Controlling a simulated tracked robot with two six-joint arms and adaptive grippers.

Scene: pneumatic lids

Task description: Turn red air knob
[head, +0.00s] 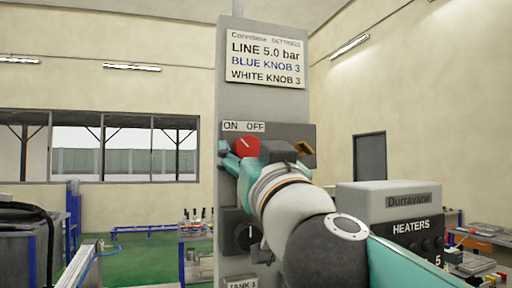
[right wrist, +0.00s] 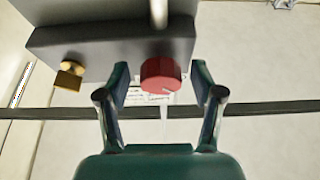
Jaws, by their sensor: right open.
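The red air knob (head: 246,147) is round with a white pointer line and sits on a grey panel under an ON / OFF label (head: 244,127). In the head view its pointer line leans up and to the left, toward ON. My right gripper (right wrist: 160,82) is open, with one teal finger on each side of the red knob (right wrist: 161,74). Gaps show between the fingers and the knob, so it is not gripped. In the head view my right arm covers the panel's lower part and most of the gripper. My left gripper is not in view.
A brass fitting (right wrist: 69,76) sticks out of the same grey box (right wrist: 112,45). A black knob (head: 243,236) is lower on the grey column (head: 230,100). A settings sign (head: 265,59) hangs above. A heaters box (head: 385,205) stands at the right.

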